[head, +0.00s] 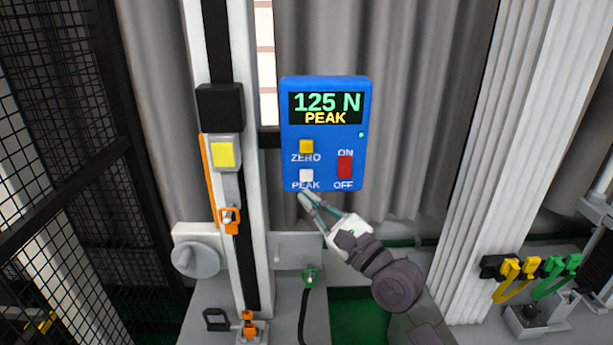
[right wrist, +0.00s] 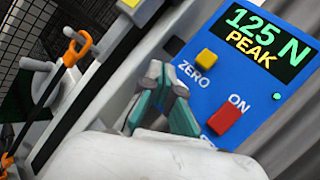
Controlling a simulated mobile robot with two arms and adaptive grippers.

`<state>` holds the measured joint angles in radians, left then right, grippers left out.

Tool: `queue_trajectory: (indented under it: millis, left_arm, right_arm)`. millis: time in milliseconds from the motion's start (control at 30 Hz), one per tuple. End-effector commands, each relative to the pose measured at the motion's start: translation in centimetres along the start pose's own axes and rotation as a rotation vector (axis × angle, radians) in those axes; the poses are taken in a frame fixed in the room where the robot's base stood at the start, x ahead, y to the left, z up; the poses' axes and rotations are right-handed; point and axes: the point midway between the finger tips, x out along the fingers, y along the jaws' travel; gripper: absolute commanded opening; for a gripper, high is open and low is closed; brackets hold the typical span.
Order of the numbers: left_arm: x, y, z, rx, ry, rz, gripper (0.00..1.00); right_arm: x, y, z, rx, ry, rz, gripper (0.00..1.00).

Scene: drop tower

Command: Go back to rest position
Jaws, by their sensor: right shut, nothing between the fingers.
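My right gripper (head: 305,198) is shut and empty. In the head view its fingertips are just below the white PEAK button (head: 306,175) of the blue display box (head: 326,142). I cannot tell whether they touch the box. In the right wrist view the closed fingers (right wrist: 165,90) show in front of the box's lower left part, and the PEAK button is hidden. The display (head: 326,108) reads "125 N PEAK". The box also has a yellow ZERO button (head: 306,146) and a red ON/OFF switch (head: 345,166). My left gripper is not in view.
A black mesh fence (head: 60,100) is at far left. Yellow and green clips (head: 530,270) hang at lower right.

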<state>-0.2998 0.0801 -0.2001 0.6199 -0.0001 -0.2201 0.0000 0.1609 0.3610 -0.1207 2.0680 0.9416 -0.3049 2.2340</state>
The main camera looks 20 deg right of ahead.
Motion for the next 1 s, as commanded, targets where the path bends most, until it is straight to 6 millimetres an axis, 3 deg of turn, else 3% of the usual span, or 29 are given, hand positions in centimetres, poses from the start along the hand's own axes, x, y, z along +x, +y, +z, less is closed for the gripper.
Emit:
queue_trajectory:
  millis: [267, 367, 467, 567, 700, 833, 1000]
  left_arm:
    - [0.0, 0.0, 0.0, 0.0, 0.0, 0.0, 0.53]
    - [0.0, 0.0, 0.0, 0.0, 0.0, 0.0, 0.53]
    - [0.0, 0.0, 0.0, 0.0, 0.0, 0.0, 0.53]
    - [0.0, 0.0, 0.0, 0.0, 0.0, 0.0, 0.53]
    - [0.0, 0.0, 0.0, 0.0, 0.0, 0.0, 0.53]
    - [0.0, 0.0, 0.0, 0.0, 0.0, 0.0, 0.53]
    - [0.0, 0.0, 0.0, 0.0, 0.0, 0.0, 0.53]
  right_arm:
    - [-0.1, 0.1, -0.1, -0.008, 0.004, 0.004, 0.0]
    - [-0.7, 1.5, -1.1, -0.091, 0.044, 0.039, 0.0]
    - [-2.5, 4.8, -3.4, -0.312, 0.132, 0.137, 0.0]
    - [-6.0, 9.1, -6.6, -0.639, 0.238, 0.316, 0.0]
    - [-12.7, 14.2, -10.8, -1.115, 0.333, 0.662, 0.0]
    - [-19.5, 17.1, -13.4, -1.454, 0.328, 1.017, 0.0]
    - [-26.2, 18.7, -14.6, -1.686, 0.242, 1.38, 0.0]
